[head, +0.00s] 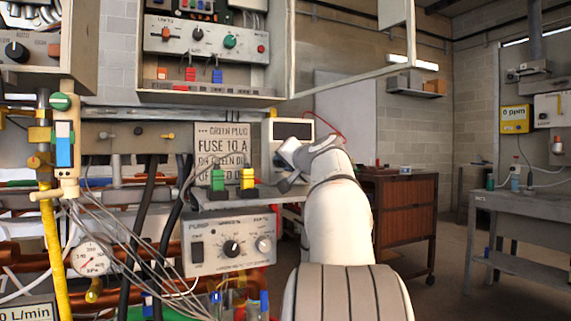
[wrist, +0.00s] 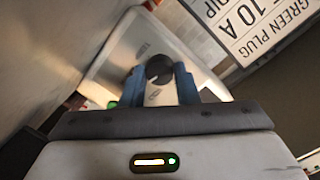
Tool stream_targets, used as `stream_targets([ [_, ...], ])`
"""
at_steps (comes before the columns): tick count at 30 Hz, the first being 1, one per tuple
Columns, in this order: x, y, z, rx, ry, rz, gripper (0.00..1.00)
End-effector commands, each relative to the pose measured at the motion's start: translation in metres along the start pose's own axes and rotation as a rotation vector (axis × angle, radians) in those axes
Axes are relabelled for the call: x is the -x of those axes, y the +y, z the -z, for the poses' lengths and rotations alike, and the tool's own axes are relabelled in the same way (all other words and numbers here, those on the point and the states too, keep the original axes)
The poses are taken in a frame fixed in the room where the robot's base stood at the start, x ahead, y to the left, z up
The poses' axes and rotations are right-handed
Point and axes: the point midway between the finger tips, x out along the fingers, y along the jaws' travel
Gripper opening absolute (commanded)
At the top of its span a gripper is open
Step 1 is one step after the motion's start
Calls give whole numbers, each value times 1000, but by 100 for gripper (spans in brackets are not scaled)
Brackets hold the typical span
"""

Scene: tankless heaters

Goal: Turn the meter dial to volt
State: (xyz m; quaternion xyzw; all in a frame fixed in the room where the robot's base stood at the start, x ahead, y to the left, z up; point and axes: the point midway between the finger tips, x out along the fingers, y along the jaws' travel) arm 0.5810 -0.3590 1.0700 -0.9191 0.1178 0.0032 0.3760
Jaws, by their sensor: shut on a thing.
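The meter (head: 278,140) is a pale box with a dark screen, standing on a grey shelf just left of my arm in the head view. In the wrist view the pale meter face (wrist: 118,62) fills the middle, with a round black dial (wrist: 159,68) on it. My gripper (wrist: 159,80) has its two blue fingers on either side of the dial and is shut on it. In the head view my gripper (head: 287,163) is in front of the meter and hides its lower face and the dial. The dial's markings are too small and blurred to read.
A green plug (head: 218,180) and a yellow plug (head: 248,179) stand on the shelf left of my gripper. A sign (head: 224,152) is behind them. A grey pump control box (head: 229,262) hangs below. An open cabinet (head: 208,97) is above.

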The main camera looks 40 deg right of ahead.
Motion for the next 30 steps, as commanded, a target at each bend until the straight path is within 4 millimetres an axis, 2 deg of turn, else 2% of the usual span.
stream_targets([
  [12,-1,1,-2,5,-5,-2,5],
  [13,-1,1,-2,5,-5,-2,30],
  [18,0,1,-1,5,-3,-1,44],
  [21,0,1,-1,5,-2,-1,49],
  [27,1,0,0,5,-1,-1,49],
  [30,7,0,1,5,0,-2,49],
])
